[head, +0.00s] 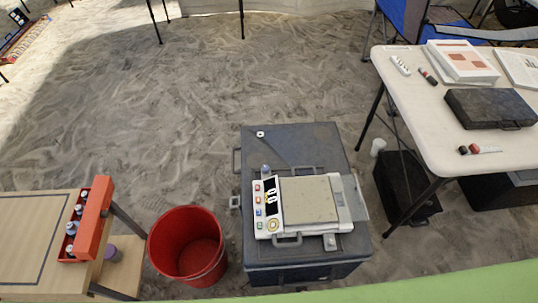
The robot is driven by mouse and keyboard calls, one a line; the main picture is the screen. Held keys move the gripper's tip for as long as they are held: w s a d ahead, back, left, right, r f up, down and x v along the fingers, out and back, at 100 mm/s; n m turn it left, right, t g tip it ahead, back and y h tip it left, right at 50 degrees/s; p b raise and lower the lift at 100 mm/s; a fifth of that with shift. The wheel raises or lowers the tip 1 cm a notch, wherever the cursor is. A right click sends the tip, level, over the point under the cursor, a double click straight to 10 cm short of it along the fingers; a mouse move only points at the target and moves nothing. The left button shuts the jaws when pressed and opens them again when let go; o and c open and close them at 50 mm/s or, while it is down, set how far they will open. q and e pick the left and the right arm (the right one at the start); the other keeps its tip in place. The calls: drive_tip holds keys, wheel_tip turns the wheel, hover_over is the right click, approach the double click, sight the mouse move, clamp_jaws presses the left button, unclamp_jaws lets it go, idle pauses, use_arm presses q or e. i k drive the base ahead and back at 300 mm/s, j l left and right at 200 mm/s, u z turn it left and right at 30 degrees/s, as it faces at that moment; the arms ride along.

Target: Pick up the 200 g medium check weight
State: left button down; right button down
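I cannot tell for sure which thing is the 200 g medium check weight. A white weighing scale (310,203) with a tan plate and a dark display stands on a dark grey case (300,145). A small bluish-grey object (265,170) stands at the scale's upper left corner. A small pale object (260,134) lies near the case's far left corner. Another small pale piece (330,242) sits at the scale's near right side. All are too small to identify. Neither of my grippers is in view.
A red bucket (188,247) stands left of the case. An orange rack (90,220) with several small bottles sits on a wooden table (30,245). At right, a white table (425,120) holds books and a black case (490,107). Open sandy floor (200,100) lies beyond.

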sight(80, 208)
drive_tip(key=j+u, duration=0.1)
drive_tip(key=u, duration=1.4)
